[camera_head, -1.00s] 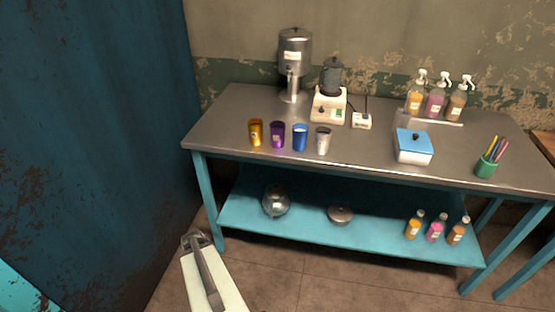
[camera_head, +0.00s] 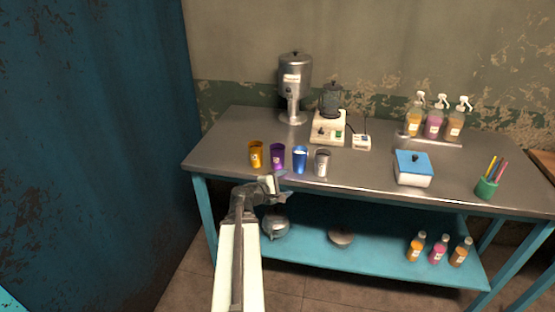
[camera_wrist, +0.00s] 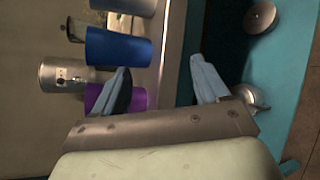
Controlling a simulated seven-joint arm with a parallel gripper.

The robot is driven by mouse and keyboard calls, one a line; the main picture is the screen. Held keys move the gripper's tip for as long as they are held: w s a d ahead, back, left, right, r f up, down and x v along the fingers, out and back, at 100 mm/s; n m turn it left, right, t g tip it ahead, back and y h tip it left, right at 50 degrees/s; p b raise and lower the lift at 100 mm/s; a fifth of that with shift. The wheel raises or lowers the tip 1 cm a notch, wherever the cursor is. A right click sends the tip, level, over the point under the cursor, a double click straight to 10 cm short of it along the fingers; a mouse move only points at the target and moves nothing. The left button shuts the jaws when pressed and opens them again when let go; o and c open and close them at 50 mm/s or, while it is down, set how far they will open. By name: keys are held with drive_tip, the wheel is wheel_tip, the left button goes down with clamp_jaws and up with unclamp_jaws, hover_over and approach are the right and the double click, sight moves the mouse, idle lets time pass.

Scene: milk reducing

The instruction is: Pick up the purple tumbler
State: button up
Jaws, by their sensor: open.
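The purple tumbler (camera_head: 278,156) stands upright on the metal table near its front edge, between the orange tumbler (camera_head: 256,154) and the blue tumbler (camera_head: 300,159). My gripper (camera_head: 272,188) is open and empty, just in front of the table edge below the purple tumbler. In the wrist view the two blue-grey fingers (camera_wrist: 161,86) are spread apart. There the purple tumbler (camera_wrist: 137,98) is partly hidden behind one finger and the gripper body. The blue tumbler (camera_wrist: 118,48) lies beside it in that view.
A silver tumbler (camera_head: 322,163) stands right of the blue one. Behind are a metal dispenser (camera_head: 295,80) and a blender (camera_head: 330,118). A blue-lidded box (camera_head: 413,168) and a green pen cup (camera_head: 486,188) are at the right. A lower shelf (camera_head: 370,262) holds pots and bottles.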

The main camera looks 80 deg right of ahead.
sight(275, 157)
drive_tip(key=w+d+r+n+t+h, duration=0.1)
drive_tip(key=n, duration=0.3)
drive_tip(key=w+d+r+n+t+h, duration=0.1)
drive_tip(key=w+r+n+h, duration=0.1)
drive_tip(key=n, duration=0.2)
drive_tip(key=w+d+r+n+t+h, duration=0.1)
drive_tip(key=w+r+n+h, duration=0.1)
drive_tip(key=n, duration=0.3)
drive_tip(key=shift+r, duration=0.25)
drive_tip(key=n, duration=0.1)
drive_tip(key=w+n+t, duration=0.1)
drive_tip(key=n, duration=0.1)
drive_tip(key=shift+w+d+f+n, duration=0.1)
drive_tip(key=shift+n, duration=0.2)
drive_tip(key=shift+d+n, duration=0.3)
drive_tip(key=shift+x, duration=3.45)
drive_tip(key=c, duration=0.8)
drive_tip(key=shift+o, duration=0.2)
